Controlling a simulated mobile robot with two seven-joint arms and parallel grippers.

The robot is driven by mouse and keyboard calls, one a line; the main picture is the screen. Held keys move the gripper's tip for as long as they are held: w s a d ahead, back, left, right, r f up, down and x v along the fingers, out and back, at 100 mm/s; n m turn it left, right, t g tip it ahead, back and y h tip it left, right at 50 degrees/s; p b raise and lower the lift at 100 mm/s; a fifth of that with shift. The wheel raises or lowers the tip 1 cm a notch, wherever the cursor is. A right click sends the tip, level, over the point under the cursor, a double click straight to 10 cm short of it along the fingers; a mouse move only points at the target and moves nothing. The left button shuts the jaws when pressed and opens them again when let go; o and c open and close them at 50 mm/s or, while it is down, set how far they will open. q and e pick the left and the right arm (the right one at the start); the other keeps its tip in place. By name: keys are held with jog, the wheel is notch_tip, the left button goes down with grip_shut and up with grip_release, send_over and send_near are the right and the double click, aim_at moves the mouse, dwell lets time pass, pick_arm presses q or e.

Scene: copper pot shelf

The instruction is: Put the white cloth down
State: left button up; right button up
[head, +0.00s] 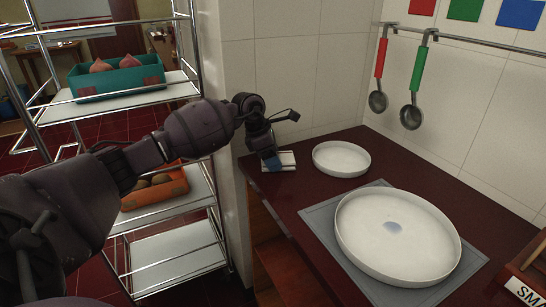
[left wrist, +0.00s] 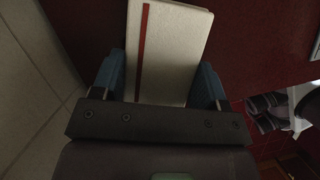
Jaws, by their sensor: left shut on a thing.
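The white cloth (head: 287,159) is a small flat folded piece at the back left corner of the dark red counter (head: 300,197). In the left wrist view the cloth (left wrist: 180,45) shows a red stripe along its left part. My left gripper (head: 272,163) is above the counter's left edge and shut on the cloth. In the left wrist view its blue fingers (left wrist: 158,85) lie along both sides of the cloth. I cannot tell whether the cloth touches the counter. My right gripper is not in view.
A small white round dish (head: 341,158) stands just right of the cloth. A large white dish (head: 398,238) sits on a grey mat (head: 322,222). Ladles (head: 411,115) hang from a wall rail. A wire shelf (head: 178,262) with a teal box (head: 115,82) and an orange box (head: 157,190) stands left.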

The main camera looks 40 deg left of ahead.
pick_arm(q)
jog(key=o, duration=0.9)
jog(key=shift+f, duration=0.1)
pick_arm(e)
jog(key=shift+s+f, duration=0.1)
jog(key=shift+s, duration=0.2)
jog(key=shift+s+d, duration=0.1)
pick_arm(q)
jog(key=p+v, duration=0.2)
jog(key=v, duration=1)
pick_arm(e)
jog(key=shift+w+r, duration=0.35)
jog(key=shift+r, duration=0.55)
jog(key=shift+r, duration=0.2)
pick_arm(q)
jog(key=shift+s, duration=0.1)
